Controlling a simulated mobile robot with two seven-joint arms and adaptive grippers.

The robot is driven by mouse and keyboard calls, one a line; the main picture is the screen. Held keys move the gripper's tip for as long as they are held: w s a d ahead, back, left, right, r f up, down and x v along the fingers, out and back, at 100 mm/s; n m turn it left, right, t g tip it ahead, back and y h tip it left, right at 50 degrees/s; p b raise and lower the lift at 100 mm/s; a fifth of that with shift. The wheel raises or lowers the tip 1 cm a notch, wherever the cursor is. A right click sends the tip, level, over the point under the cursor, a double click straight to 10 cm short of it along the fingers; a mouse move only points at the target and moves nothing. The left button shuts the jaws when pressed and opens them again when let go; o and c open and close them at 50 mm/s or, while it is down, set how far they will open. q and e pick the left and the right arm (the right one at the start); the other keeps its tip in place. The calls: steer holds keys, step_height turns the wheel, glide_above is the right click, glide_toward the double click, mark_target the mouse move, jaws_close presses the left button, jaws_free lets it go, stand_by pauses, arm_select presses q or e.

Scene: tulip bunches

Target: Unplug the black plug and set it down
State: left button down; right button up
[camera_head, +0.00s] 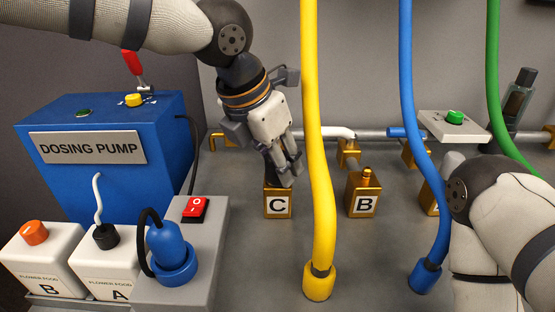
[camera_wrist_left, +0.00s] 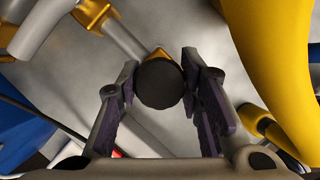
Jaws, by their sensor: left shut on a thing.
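The black plug (camera_wrist_left: 159,84) shows in the left wrist view as a round dark end between the two fingers, with gold metal just behind it. My left gripper (camera_head: 285,174) is shut on it, reaching down at the top of the gold block marked C (camera_head: 278,206) in the head view. The fingers mostly hide the plug there. It appears to be at the block's top; I cannot tell whether it is fully seated. My right arm (camera_head: 500,215) shows at the right, but its gripper is not in view.
A yellow hose (camera_head: 318,215) hangs close to the right of my left gripper. Gold block B (camera_head: 362,195) stands beyond it. A blue hose (camera_head: 430,190) and green hose (camera_head: 493,90) are further right. The blue dosing pump (camera_head: 60,185) and grey switch box (camera_head: 212,235) stand left.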

arm_select(q)
steer(key=shift+r, duration=0.15)
arm_select(e)
steer(key=shift+r, duration=0.1)
arm_select(q)
steer(key=shift+r+p, duration=0.5)
steer(key=shift+r, duration=1.1)
arm_select(e)
steer(key=shift+w+r+t, duration=0.3)
steer(key=shift+w+r, duration=0.3)
steer(key=shift+w, duration=0.1)
arm_select(q)
step_height(320, 180, up, 2)
steer(key=shift+r, duration=0.95)
arm_select(e)
steer(key=shift+w+r, duration=0.15)
steer(key=shift+w, duration=0.05)
arm_select(q)
steer(key=shift+s, duration=0.1)
arm_select(e)
steer(key=shift+s, duration=0.1)
